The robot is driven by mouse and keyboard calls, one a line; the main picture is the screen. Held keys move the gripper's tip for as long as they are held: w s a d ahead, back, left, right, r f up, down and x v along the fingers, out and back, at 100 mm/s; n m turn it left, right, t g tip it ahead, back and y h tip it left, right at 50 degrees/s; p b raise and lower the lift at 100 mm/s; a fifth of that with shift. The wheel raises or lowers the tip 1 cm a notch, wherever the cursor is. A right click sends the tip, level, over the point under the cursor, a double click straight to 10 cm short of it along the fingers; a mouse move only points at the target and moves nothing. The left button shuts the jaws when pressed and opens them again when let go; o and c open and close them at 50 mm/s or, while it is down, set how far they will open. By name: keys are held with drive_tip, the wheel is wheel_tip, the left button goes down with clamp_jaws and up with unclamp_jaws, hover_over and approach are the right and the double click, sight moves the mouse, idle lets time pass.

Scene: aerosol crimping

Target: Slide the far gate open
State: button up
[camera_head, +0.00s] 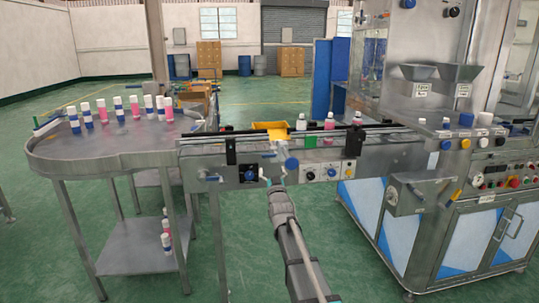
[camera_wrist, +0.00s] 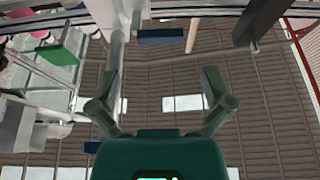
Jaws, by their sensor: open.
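My gripper (camera_wrist: 160,75) is open and empty, its two fingers wide apart in the wrist view. In the head view my gripper (camera_head: 277,165) is at the front side of the conveyor (camera_head: 205,161), left of a blue knob (camera_head: 291,163). A green plate (camera_head: 310,141) sits at the conveyor's front rail, right of my gripper; a green block also shows at upper left in the wrist view (camera_wrist: 57,54). A blue bar (camera_wrist: 160,36) lies beyond the gap between the fingers, apart from them. I cannot tell for certain which part is the far gate.
A yellow bin (camera_head: 270,131) is behind the conveyor. A round steel table (camera_head: 90,149) with several bottles stands left. Bottles (camera_head: 329,122) stand on the conveyor's right part. A filling machine (camera_head: 430,120) stands right. Black brackets (camera_head: 231,150) stick out from the conveyor front.

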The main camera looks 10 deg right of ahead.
sight(269, 157)
drive_tip(key=shift+p+x, duration=1.15)
drive_tip(key=shift+x, duration=2.4)
drive_tip(key=shift+r, duration=0.1)
drive_tip(key=c, duration=1.1)
drive_tip(key=shift+c, duration=0.2)
